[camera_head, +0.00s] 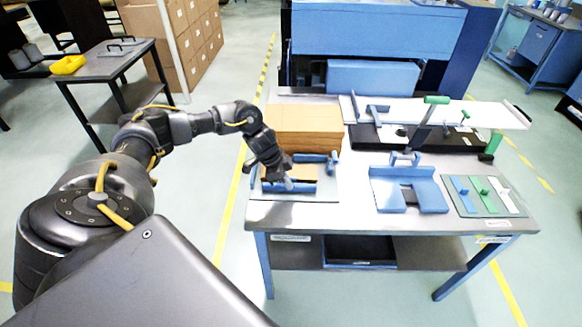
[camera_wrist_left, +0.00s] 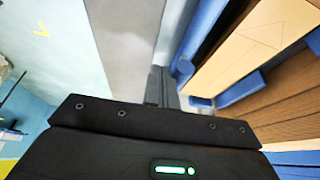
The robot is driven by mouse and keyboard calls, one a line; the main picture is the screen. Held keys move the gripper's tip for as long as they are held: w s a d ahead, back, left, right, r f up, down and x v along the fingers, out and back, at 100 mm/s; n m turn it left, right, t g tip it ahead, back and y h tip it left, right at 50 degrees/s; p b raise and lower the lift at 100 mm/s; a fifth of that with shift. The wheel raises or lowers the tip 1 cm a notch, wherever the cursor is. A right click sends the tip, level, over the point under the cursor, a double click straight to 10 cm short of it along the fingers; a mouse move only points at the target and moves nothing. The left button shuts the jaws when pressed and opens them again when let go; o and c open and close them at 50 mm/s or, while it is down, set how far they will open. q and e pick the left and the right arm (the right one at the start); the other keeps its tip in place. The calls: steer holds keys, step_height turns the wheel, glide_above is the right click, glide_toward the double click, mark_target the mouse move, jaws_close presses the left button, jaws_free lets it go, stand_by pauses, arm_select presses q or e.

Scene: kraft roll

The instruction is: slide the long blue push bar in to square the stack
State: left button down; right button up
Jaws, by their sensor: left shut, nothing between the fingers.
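The long blue push bar (camera_head: 303,187) lies along the front of a low kraft stack (camera_head: 303,172) on a pale plate (camera_head: 325,191) at the table's left front. My left gripper (camera_head: 287,183) is shut and empty, pointing down at the bar. It covers part of the bar and stack. In the left wrist view its fingers (camera_wrist_left: 161,88) are together beside a blue bar (camera_wrist_left: 205,32), with kraft sheets (camera_wrist_left: 252,38) on the bar's far side. I cannot tell whether the fingertips touch the bar. My right gripper is not in view.
A taller brown stack (camera_head: 305,124) stands right behind the plate. A short blue block (camera_head: 333,160) is at the plate's right. A blue fixture (camera_head: 408,190), a tray of coloured pieces (camera_head: 484,197) and a black device with green handles (camera_head: 420,138) occupy the table's right side.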

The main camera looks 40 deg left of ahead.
arm_select(q)
steer(key=shift+w+a+b, duration=0.3)
steer(key=shift+w+a, duration=0.15)
steer(key=shift+w, duration=0.2)
steer(key=shift+w+a+b, duration=0.3)
steer(key=shift+w+a, duration=0.15)
steer(key=shift+w, duration=0.15)
steer(key=shift+w+a+b, duration=0.9)
steer(key=shift+w+a, duration=0.1)
steer(key=shift+w, duration=0.3)
steer(key=shift+s+d+r+p, duration=0.1)
steer(key=shift+s+p, duration=0.1)
steer(key=shift+p, duration=0.3)
steer(key=shift+s+d+r+p, duration=0.1)
steer(key=shift+s+d+p, duration=0.6)
steer(key=shift+s+p, duration=0.45)
steer(key=s+d+p, duration=0.3)
steer(key=p, duration=0.1)
steer(key=shift+s, duration=0.2)
steer(key=shift+s+d+f+p, duration=0.25)
steer(key=shift+s+p, duration=0.1)
steer(key=shift+r, duration=0.1)
